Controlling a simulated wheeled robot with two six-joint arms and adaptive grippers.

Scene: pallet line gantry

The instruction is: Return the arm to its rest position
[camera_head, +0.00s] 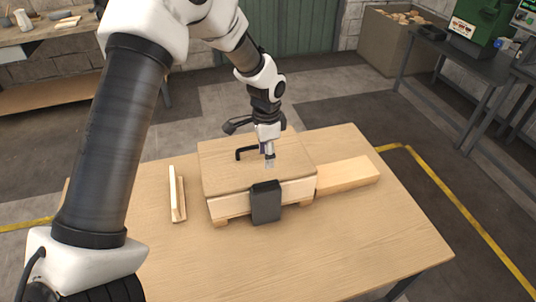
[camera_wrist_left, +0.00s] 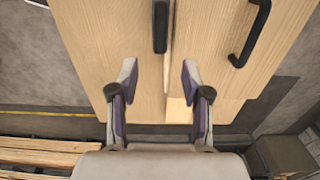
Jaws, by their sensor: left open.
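My left gripper (camera_head: 268,160) is open and empty, pointing down over the lid of a wooden box (camera_head: 225,207) on the table. It is beside the lid's black handle (camera_head: 246,152); the height of the gap above the lid is hard to tell. A dark plate (camera_head: 266,203) hangs at the box's front edge. In the left wrist view, the spread fingers (camera_wrist_left: 160,78) have nothing between them, and the black handle (camera_wrist_left: 250,35) shows to their upper right. My right gripper is not in view.
The table (camera_head: 330,240) has free room in front. A light wood block (camera_head: 347,175) lies right of the box, and a narrow wood piece (camera_head: 177,194) stands left of it. Behind are a bin (camera_head: 395,45), a dark bench (camera_head: 465,60) and a green machine (camera_head: 478,22).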

